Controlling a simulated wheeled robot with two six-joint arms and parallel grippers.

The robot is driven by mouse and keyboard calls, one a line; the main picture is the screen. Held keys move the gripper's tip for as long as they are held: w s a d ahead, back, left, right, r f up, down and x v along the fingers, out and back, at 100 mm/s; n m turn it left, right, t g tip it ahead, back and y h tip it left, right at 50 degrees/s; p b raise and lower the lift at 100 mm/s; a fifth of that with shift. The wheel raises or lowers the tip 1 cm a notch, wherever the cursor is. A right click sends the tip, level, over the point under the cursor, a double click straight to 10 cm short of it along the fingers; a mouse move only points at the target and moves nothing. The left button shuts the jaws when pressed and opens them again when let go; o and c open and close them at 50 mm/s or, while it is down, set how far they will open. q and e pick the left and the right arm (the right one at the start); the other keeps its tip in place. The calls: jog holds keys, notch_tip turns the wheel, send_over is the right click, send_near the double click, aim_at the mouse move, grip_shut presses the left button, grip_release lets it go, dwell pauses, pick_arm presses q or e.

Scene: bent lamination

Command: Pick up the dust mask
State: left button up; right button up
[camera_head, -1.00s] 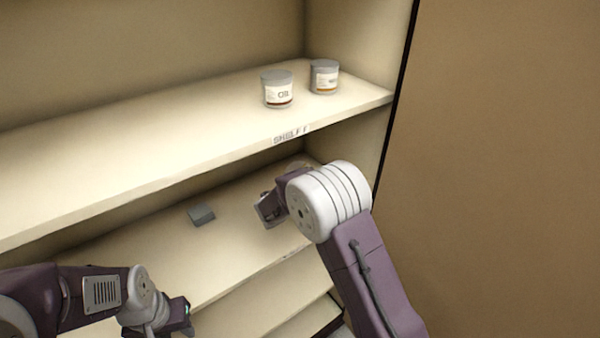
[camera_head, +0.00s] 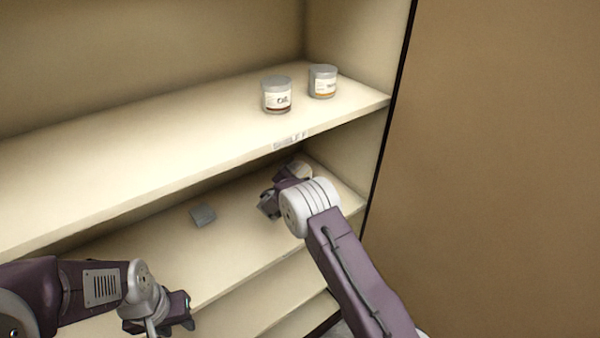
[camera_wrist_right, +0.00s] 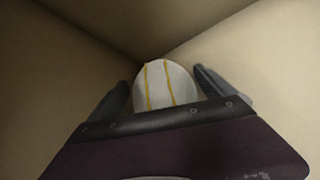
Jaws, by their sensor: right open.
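The dust mask (camera_wrist_right: 165,83) is a white dome with two yellow straps, in the right wrist view. It sits near a back corner of the shelf, between the two spread fingers of my right gripper (camera_wrist_right: 162,95). Its lower part is hidden by the gripper body. In the head view, a pale rounded bit of it (camera_head: 300,169) shows behind my right gripper (camera_head: 279,190), which is inside the shelf bay below the top board. My right gripper is open; I cannot tell whether the fingers touch the mask. My left gripper (camera_head: 184,313) is low at left, away from the mask, its jaws unclear.
A small grey box (camera_head: 203,215) lies on the same shelf (camera_head: 240,235), left of my right gripper. Two lidded jars, one (camera_head: 276,94) left of the other (camera_head: 322,81), stand on the upper shelf (camera_head: 150,135). The upper shelf's edge and the right side wall confine the arm.

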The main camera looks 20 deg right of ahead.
jog(key=shift+w+d+f, duration=0.15)
jog(key=shift+w+d, duration=0.05)
jog(key=shift+w, duration=0.05)
jog(key=shift+s+a, duration=0.1)
jog(key=c, duration=1)
jog(key=shift+c, duration=0.2)
